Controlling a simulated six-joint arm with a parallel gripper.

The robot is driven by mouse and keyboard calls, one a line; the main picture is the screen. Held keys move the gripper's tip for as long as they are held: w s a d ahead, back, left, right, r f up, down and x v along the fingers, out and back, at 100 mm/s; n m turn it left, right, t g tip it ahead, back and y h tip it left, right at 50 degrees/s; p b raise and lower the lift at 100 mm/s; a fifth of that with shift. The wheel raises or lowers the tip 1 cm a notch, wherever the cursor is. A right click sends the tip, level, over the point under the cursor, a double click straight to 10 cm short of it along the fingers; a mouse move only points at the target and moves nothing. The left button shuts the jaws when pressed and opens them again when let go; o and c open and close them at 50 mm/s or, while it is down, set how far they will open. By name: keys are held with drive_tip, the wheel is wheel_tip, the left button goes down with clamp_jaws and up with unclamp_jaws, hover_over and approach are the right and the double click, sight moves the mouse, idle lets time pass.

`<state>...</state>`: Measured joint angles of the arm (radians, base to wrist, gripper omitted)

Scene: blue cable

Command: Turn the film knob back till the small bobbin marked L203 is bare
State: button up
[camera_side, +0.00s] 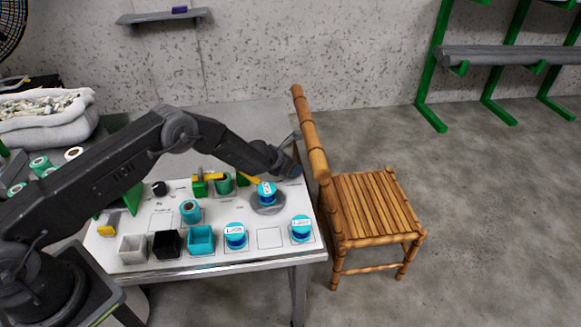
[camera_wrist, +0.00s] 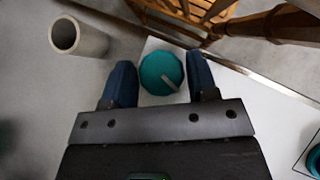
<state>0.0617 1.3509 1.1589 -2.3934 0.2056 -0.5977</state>
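In the wrist view a teal round knob (camera_wrist: 161,73) with a pale grey bar on its top lies between the two blue fingers of my gripper (camera_wrist: 161,75). The fingers stand apart, close to its sides; whether they touch it is unclear. In the side view my gripper (camera_side: 287,165) is low over the back right of the white board, and the knob cannot be made out there. A teal and blue bobbin with a white label (camera_side: 267,192) stands on a grey disc. Two more labelled bobbins stand in front (camera_side: 235,236) (camera_side: 301,229). Their labels are too small to read surely.
A wooden chair (camera_side: 375,208) stands close to the table's right edge. Grey, black and teal bins (camera_side: 201,240) line the board's front, and a teal spool (camera_side: 190,211) stands behind them. A grey hollow cylinder (camera_wrist: 78,37) shows left of my fingers in the wrist view.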

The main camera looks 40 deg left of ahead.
drive_tip(key=o, duration=0.3)
drive_tip(key=shift+s+f, duration=0.1)
drive_tip(key=shift+f, duration=0.1)
drive_tip(key=v, duration=1.4)
drive_tip(key=shift+f, duration=0.1)
